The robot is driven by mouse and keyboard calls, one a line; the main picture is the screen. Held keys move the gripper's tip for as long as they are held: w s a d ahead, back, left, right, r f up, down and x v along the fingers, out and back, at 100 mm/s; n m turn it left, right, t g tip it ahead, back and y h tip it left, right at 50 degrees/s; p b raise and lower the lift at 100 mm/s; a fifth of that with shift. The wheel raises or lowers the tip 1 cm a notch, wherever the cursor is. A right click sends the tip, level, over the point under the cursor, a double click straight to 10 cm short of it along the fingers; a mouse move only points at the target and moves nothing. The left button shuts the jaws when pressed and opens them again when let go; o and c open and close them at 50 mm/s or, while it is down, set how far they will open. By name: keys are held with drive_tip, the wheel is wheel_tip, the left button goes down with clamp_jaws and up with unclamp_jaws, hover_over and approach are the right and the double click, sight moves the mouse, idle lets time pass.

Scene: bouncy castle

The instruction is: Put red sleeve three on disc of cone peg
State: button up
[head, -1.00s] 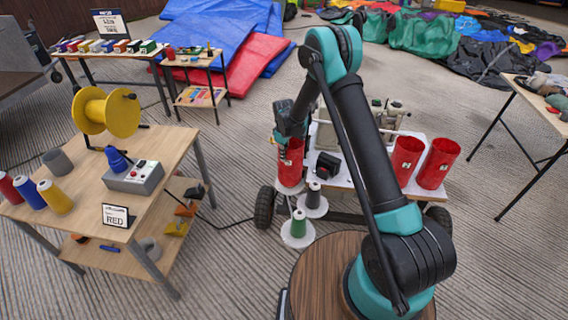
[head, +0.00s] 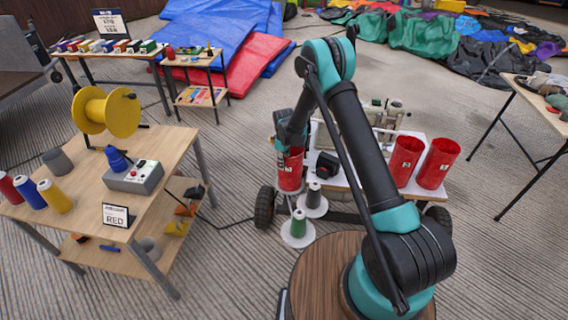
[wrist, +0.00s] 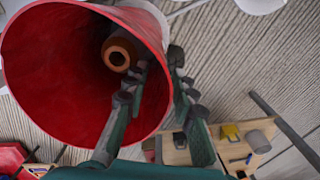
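A red sleeve (head: 290,174) stands roughly upright at the near left corner of the cart, in my gripper (head: 289,147). In the wrist view I look down into the open sleeve (wrist: 60,80). A brown, hollow-tipped cone peg (wrist: 119,52) is inside it, off-centre towards the upper right. My gripper (wrist: 162,72) straddles the sleeve's wall, one finger inside and one outside, and appears shut on it. The sleeve's lower end is at the white disc; I cannot tell whether it touches. The number on this sleeve is not readable.
Two more red sleeves (head: 405,160) (head: 438,163) stand on the cart's right. Two white discs carry a grey cone (head: 314,195) and a green cone (head: 298,223) close in front. A black box (head: 327,165) is just right of the held sleeve. A wooden table (head: 150,207) stands left.

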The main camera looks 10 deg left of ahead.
wheel_tip(320, 180, up, 12)
drive_tip(key=shift+r, duration=0.2)
idle(0.5)
drive_tip(key=s+d+r+m+t, duration=0.1)
drive_tip(key=s+d+r+m, duration=0.2)
drive_tip(key=s+d+r, duration=0.55)
drive_tip(key=s+d+r+m+t, duration=0.1)
drive_tip(key=s+d+r+m, duration=0.4)
drive_tip(key=d, duration=0.6)
drive_tip(key=s+d+m+t, duration=0.1)
drive_tip(key=s+d+m, duration=0.1)
drive_tip(key=s+d, duration=0.4)
drive_tip(key=s+d+m+t, duration=0.1)
drive_tip(key=s+d+m, duration=0.2)
drive_tip(key=s, duration=1)
drive_tip(key=d, duration=0.3)
drive_tip(key=shift+s+r, duration=0.25)
drive_tip(key=shift+s, duration=0.15)
